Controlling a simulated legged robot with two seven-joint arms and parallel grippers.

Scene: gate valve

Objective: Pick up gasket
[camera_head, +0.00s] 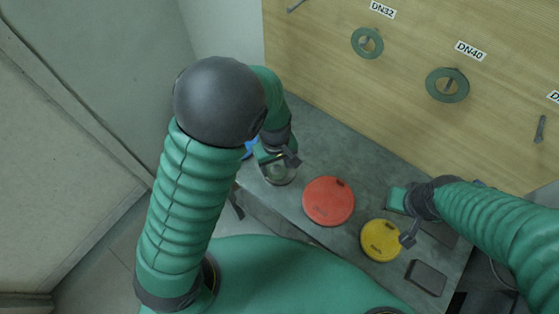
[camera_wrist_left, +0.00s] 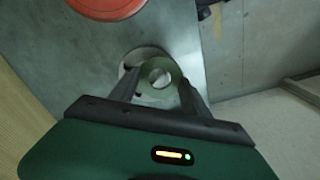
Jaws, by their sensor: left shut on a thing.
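A small green ring gasket (camera_wrist_left: 160,63) is between the fingers of my left gripper (camera_wrist_left: 158,80) in the left wrist view. The left gripper is shut on it. In the head view the left gripper (camera_head: 284,158) is over the left end of the grey table, above a pale metal disc (camera_head: 280,175). The gasket is hard to make out there. The disc also shows behind the gasket in the wrist view (camera_wrist_left: 132,62). My right gripper (camera_head: 408,218) is over the table beside the yellow disc; its jaw opening is unclear.
A red round disc (camera_head: 329,201) and a yellow one (camera_head: 380,240) lie on the grey table (camera_head: 325,140). A dark block (camera_head: 427,277) is at the front right. Larger green gaskets hang on the wooden board at DN32 (camera_head: 356,43) and DN40 (camera_head: 434,85).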

